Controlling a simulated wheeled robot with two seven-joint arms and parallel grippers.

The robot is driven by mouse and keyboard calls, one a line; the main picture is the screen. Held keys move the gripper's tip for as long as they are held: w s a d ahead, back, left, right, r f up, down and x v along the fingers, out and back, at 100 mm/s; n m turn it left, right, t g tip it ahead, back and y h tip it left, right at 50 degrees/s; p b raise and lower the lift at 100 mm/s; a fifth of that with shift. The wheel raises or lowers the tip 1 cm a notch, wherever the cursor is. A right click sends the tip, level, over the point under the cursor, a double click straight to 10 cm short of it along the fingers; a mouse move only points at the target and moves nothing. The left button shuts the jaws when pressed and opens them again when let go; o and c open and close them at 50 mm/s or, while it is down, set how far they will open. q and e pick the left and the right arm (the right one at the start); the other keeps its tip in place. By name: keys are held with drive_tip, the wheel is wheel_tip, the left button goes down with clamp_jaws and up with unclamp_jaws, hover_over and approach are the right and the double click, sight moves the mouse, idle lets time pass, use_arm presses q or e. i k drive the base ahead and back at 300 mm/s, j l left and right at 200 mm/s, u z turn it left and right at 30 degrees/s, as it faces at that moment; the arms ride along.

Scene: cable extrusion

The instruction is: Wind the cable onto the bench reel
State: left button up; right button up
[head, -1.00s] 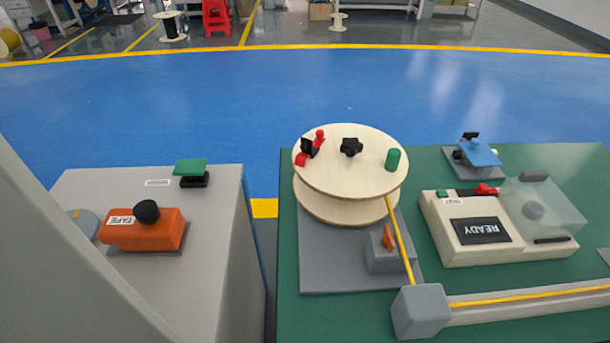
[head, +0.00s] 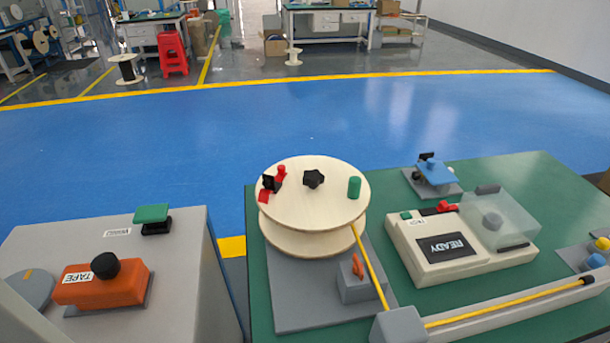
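The wooden bench reel (head: 310,212) stands on a grey base plate on the green bench. Its top flange carries a black star knob (head: 313,179), a green peg (head: 354,187) and a red and black clamp (head: 271,183). The yellow cable (head: 369,262) runs from between the reel's flanges, past the orange lever (head: 357,267), to a grey corner block (head: 399,325). From there it lies along a grey channel to a dark end at the right. How much cable is on the reel's core is hidden. Neither of my grippers is in view.
A device reading READY (head: 446,248) with a clear cover stands right of the reel. A blue-topped fixture (head: 435,172) is behind it. At left, a grey cabinet (head: 190,275) holds an orange TAPE unit (head: 100,284) and a green-topped button (head: 151,215). A gap separates cabinet and bench.

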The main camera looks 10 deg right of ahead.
sight(299, 220)
drive_tip(key=k+l+u, duration=0.15)
drive_tip(key=l+u, duration=0.25)
drive_tip(key=k+l+u, duration=0.25)
drive_tip(key=l+u, duration=0.15)
drive_tip(key=k+l+u, duration=0.3)
drive_tip(key=l+u, duration=0.15)
